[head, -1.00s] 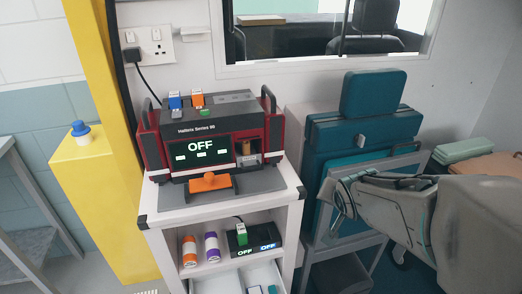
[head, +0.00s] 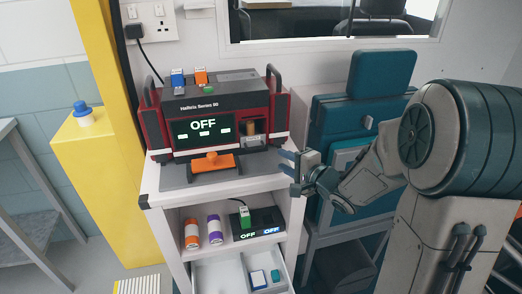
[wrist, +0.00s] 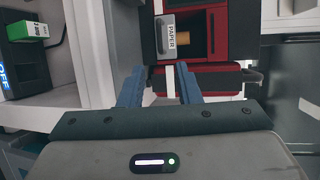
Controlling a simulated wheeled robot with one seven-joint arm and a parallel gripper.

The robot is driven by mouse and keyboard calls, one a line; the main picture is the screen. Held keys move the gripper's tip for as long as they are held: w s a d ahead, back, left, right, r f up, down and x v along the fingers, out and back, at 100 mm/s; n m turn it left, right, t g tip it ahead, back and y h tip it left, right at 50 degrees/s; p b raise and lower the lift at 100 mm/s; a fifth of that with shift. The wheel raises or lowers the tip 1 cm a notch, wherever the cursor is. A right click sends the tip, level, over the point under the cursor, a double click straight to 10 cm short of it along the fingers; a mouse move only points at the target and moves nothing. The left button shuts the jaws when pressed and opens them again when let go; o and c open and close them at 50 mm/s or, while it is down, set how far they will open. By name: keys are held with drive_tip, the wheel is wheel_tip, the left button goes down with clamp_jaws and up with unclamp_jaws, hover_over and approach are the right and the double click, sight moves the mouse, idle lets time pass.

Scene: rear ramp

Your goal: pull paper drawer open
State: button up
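The red and black Hellinix Series 99 machine (head: 216,115) stands on top of a white cart. Its paper drawer (head: 251,138) is at the lower right of the front. My gripper (head: 288,164) is to the right of the drawer, near the cart's right edge. In the wrist view my gripper (wrist: 158,82) has its two blue fingers apart with nothing held, short of the drawer and not touching it.
A yellow column stands left, a teal chair (head: 355,110) right.

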drive_tip(key=x, duration=1.1)
drive_tip(key=shift+w+a+f+b, duration=0.1)
drive_tip(key=shift+w+a+b, duration=0.15)
drive_tip(key=shift+a+b, duration=0.05)
drive_tip(key=shift+c, duration=0.2)
clamp_jaws()
drive_tip(key=shift+s+d, duration=0.1)
